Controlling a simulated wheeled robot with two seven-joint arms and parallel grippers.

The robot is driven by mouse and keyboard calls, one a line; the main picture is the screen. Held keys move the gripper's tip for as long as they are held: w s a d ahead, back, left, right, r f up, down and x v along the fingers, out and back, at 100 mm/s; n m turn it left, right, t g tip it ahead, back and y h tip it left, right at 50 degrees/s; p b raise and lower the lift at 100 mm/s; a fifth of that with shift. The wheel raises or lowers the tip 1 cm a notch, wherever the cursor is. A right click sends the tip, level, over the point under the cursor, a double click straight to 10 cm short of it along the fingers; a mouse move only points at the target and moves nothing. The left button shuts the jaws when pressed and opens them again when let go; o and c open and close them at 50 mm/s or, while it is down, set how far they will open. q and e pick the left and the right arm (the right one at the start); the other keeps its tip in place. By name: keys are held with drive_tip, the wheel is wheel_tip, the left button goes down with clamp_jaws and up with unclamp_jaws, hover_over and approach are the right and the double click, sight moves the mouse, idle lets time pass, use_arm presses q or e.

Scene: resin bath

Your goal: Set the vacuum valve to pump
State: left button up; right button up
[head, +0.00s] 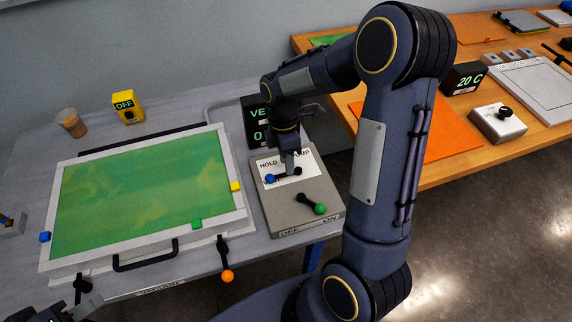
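The vacuum valve is a black lever with a blue ball end (270,179) on the sloped white-and-grey control box (262,198). The lever points left from its pivot, below the word HOLD. A second word, partly hidden by my gripper and ending in "UMP", is on the right. My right gripper (289,172) points down at the lever, between the blue ball and the pivot. It seems to touch the lever, but its fingers overlap and I cannot tell whether they are shut. My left gripper (85,304) is partly in view at the bottom left, away from the valve.
A second lever with a green ball (319,209) is on the same box, above OFF and ON. A dark display (254,135) stands behind, partly hidden. A framed green bath (140,195) with a front handle lies left. An orange-ball lever (227,276) hangs at its front.

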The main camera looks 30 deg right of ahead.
sight(283, 175)
drive_tip(key=shift+s+f, duration=0.25)
drive_tip(key=shift+f, duration=0.85)
drive_tip(key=shift+c, duration=0.2)
clamp_jaws()
